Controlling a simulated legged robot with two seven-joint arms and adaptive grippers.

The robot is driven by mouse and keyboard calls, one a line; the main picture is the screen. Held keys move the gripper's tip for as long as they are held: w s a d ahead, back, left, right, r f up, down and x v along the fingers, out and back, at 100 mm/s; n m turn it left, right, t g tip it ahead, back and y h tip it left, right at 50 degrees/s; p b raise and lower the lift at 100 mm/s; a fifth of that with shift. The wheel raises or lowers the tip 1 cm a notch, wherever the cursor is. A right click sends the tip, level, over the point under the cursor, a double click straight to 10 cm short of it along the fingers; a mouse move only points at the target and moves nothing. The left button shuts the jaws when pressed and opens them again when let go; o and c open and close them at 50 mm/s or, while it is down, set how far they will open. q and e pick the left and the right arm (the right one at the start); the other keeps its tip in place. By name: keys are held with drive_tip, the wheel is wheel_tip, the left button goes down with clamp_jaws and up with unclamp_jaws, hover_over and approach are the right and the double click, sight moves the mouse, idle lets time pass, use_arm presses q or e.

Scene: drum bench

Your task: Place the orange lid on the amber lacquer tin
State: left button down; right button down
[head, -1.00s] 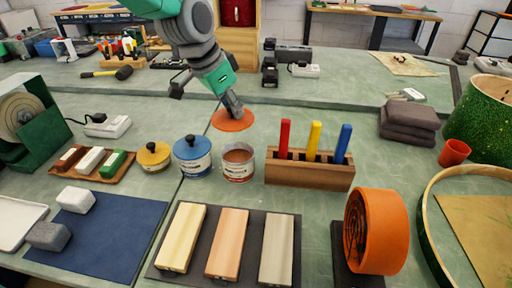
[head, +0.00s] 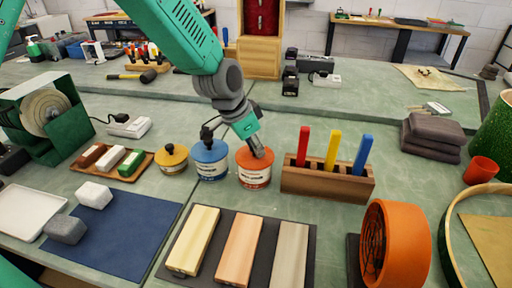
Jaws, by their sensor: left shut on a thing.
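The orange lid (head: 248,159) is a flat disc lying over the mouth of the amber lacquer tin (head: 254,180), which has a white label. The lid looks level and covers the opening; I cannot tell whether it is fully seated or just above the rim. My left gripper (head: 258,152) comes down from above and is shut on the lid's top, its fingers hiding the part it holds. My right gripper is not in view.
Left of the tin stand a blue-lidded tin (head: 210,160) and a smaller yellow-lidded tin (head: 172,159). Close on the right is a wooden holder (head: 326,184) with red, yellow and blue sticks. A dark mat (head: 225,243) with wooden blocks lies in front.

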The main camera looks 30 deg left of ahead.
use_arm(q)
drive_tip(key=shift+d, duration=0.1)
drive_tip(key=c, duration=1.5)
unclamp_jaws()
drive_tip(key=shift+s+a+r, duration=0.1)
drive_tip(key=shift+a+r, duration=0.15)
drive_tip(key=shift+r, duration=0.15)
drive_tip(key=p+v, duration=0.1)
drive_tip(key=v, duration=1)
drive_tip(key=shift+s+r, duration=0.1)
drive_tip(key=shift+s, duration=0.05)
